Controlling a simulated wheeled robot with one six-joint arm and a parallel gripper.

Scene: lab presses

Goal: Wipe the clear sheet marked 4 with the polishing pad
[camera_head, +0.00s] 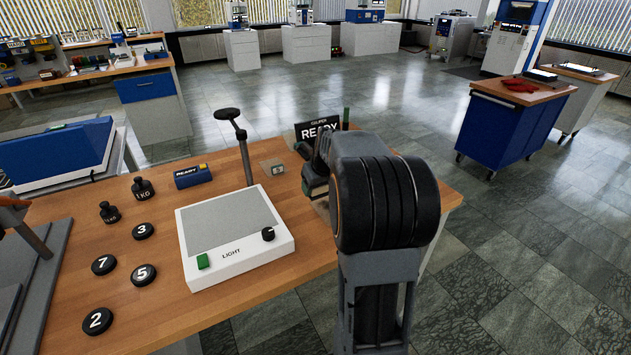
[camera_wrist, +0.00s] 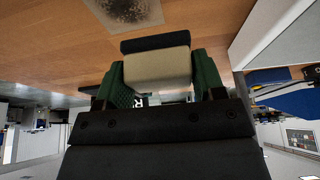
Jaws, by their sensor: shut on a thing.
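In the wrist view my gripper (camera_wrist: 158,66) is shut on the polishing pad, a cream block (camera_wrist: 157,70) with a dark layer (camera_wrist: 155,43) along its far side, held between green fingers. A pale, see-through sheet (camera_wrist: 100,6) with a dark speckled smudge lies on the wooden table at the top edge, partly cut off. It is apart from the pad in the picture, and no number is readable on it. In the head view my gripper (camera_head: 316,184) is low over the table's right part, largely hidden by my arm; I cannot make out the sheet there.
A white light box (camera_head: 240,262) stands left of my arm, with a tall black-topped post (camera_head: 242,145) behind it. Several numbered black discs (camera_head: 143,274) and black weights (camera_head: 143,188) lie farther left.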

